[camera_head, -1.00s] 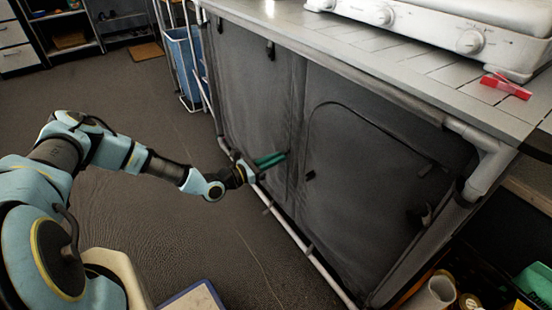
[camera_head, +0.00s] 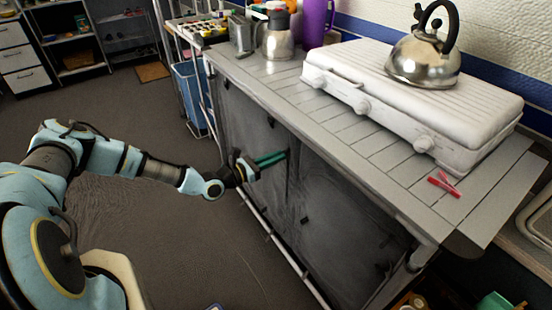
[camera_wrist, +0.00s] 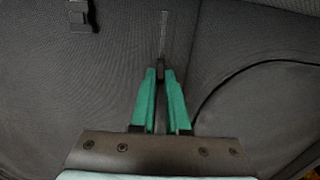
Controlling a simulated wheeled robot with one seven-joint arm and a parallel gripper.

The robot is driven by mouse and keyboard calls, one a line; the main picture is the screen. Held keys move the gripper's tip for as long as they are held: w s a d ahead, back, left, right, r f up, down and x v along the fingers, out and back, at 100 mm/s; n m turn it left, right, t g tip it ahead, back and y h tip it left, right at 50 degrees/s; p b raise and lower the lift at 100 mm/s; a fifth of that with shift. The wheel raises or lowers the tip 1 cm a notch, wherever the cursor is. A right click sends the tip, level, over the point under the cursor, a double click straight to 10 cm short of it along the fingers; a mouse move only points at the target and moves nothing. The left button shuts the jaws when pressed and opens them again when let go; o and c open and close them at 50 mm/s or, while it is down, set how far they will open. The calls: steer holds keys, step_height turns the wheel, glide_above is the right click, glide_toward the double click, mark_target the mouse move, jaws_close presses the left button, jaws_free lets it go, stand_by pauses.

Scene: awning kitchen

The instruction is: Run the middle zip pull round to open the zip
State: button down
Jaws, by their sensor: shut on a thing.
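The grey fabric front (camera_head: 335,215) of the counter unit has a vertical seam between its left and right panels. My gripper (camera_head: 284,156) is at the upper part of this seam, below the worktop edge. In the wrist view its green fingers (camera_wrist: 160,76) are shut on a small dark zip pull (camera_wrist: 160,70), mostly hidden between the tips. A pale grey zip strip (camera_wrist: 164,35) runs straight up from the pull. A dark curved line (camera_wrist: 240,70) crosses the right panel. Another dark tab (camera_head: 305,220) hangs lower on the right panel.
A dark buckle strap (camera_wrist: 81,15) hangs at upper left in the wrist view. The worktop (camera_head: 300,97) overhangs the front, bearing a white stove (camera_head: 400,95), a kettle (camera_head: 425,60) and a red peg (camera_head: 444,184). A bottom rail (camera_head: 275,240) runs along the floor side. Floor on the left is open.

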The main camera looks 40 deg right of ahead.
steer(key=shift+r+p, duration=1.65)
steer(key=shift+r, duration=0.85)
steer(key=shift+r, duration=0.1)
steer(key=c, duration=0.9)
jaws_free()
steer(key=a+b, duration=0.2)
steer(key=a, duration=0.8)
steer(key=shift+w+a, duration=0.3)
steer(key=shift+a, duration=0.1)
